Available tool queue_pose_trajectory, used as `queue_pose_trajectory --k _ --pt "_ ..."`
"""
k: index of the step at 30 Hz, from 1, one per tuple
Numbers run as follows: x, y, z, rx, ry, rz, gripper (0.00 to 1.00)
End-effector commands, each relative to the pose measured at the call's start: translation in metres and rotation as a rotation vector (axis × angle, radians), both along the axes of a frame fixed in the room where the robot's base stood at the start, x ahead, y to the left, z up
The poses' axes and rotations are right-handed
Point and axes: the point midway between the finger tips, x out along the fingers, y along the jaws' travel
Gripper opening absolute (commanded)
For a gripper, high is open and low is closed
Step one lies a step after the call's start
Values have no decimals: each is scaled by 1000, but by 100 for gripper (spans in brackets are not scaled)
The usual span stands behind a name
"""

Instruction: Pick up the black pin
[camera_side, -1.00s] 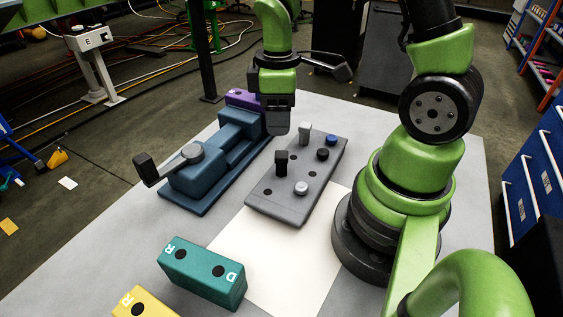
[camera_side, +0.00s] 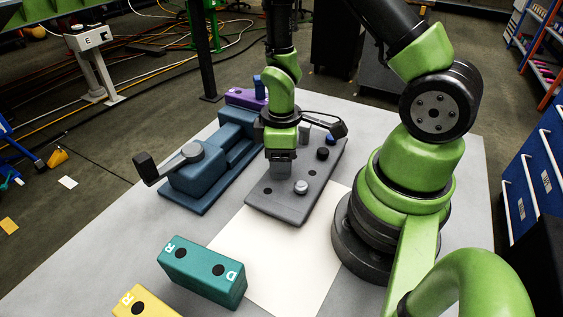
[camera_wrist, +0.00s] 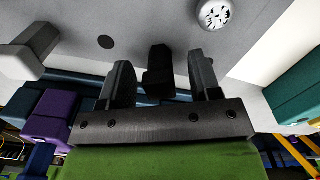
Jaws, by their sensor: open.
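The black pin (camera_wrist: 158,72) stands upright on the grey plate (camera_side: 263,205), between my gripper's two fingers (camera_wrist: 161,84) in the wrist view. The fingers are apart, with a gap showing on both sides of the pin. In the side view my gripper (camera_side: 281,170) points down over the plate's left part and hides the black pin. My gripper is open and empty.
A silver round pin (camera_side: 301,187), a grey pin (camera_side: 304,133), a black round piece (camera_side: 323,154) and a blue one (camera_side: 331,140) are on the plate. A blue jig (camera_side: 198,178) with a lever and a purple block (camera_side: 240,97) with a blue pin (camera_side: 259,86) lie left. A teal block (camera_side: 203,272) is in front.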

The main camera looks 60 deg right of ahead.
Motion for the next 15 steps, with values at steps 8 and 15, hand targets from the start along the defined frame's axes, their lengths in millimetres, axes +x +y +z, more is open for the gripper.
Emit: queue_pose_trajectory --k 8,15 --pt "0 0 -10 1 0 -1 57" --pt "0 0 -9 1 0 -1 25"
